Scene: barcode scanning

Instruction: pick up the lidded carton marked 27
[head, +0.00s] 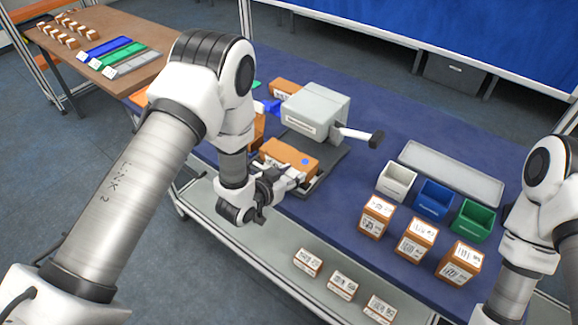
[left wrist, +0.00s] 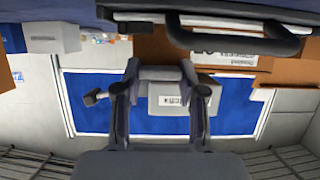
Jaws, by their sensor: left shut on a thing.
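An orange-brown carton (head: 289,154) with a blue dot on its top is on or just above a dark flat platform in the head view. My left gripper (head: 287,180) is at its near side, shut on it. In the left wrist view the carton (left wrist: 150,45) fills part of the top, with a white label and a partly hidden dark marking that I cannot read surely. The fingers (left wrist: 163,85) point up in that view. My right arm is at the right edge of the head view, and its gripper is out of frame.
A grey box-shaped device (head: 316,110) with a side handle stands just behind the carton. White, blue (head: 434,197) and green bins, a grey tray (head: 452,172) and several small labelled cartons (head: 416,238) are to the right. A brown side table (head: 100,30) holds more items.

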